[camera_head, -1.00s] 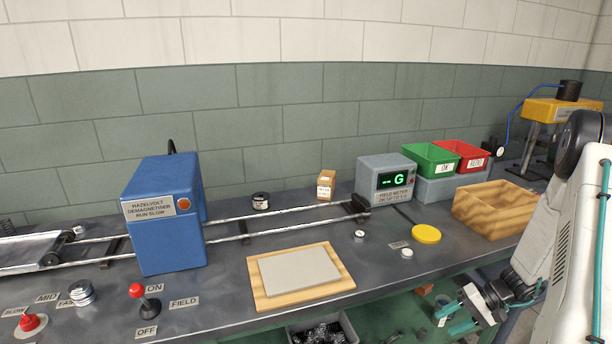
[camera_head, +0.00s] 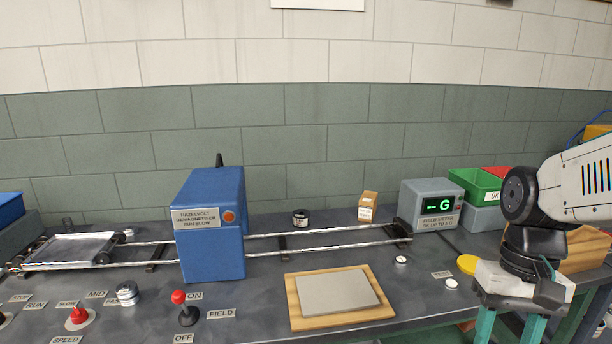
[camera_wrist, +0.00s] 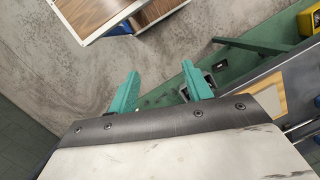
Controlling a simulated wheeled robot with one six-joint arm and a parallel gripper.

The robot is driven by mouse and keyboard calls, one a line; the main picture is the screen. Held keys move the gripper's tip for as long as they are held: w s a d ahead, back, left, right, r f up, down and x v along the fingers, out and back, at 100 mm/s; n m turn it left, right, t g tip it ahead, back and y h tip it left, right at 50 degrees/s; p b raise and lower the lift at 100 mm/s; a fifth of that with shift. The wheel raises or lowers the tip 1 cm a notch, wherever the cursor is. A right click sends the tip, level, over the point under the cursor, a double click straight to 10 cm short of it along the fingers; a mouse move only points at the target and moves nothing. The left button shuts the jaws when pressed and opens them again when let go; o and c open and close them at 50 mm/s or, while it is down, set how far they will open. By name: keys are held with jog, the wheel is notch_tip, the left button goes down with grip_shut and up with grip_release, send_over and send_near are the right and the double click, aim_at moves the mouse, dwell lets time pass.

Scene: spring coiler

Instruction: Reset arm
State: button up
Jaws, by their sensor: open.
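My gripper (camera_head: 508,326) hangs at the lower right of the head view, pointing down in front of the bench's right part. In the wrist view its two teal fingers (camera_wrist: 162,90) stand wide apart with nothing between them. Below and beyond them the wrist view shows the grey floor and a green bench frame (camera_wrist: 247,75). The finger ends are cut off by the bottom edge of the head view. My arm comes in from the right and hides part of the wooden box (camera_head: 590,250).
The bench carries a blue demagnetiser (camera_head: 210,232) over rails, a metal tray (camera_head: 68,249) at left, a grey pad on a wooden board (camera_head: 300,322), a field meter (camera_head: 430,203), a green bin (camera_head: 474,183) and a yellow disc (camera_head: 467,264). A wood-topped cabinet (camera_wrist: 125,15) shows in the wrist view.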

jog(key=s+a+r+n+t+h, duration=0.1)
jog(key=s+a+r+n+t, duration=0.2)
jog(key=s+a+r, duration=0.1)
jog(key=shift+a+r, duration=0.15)
jog(key=shift+r, duration=0.4)
dwell(0.4)
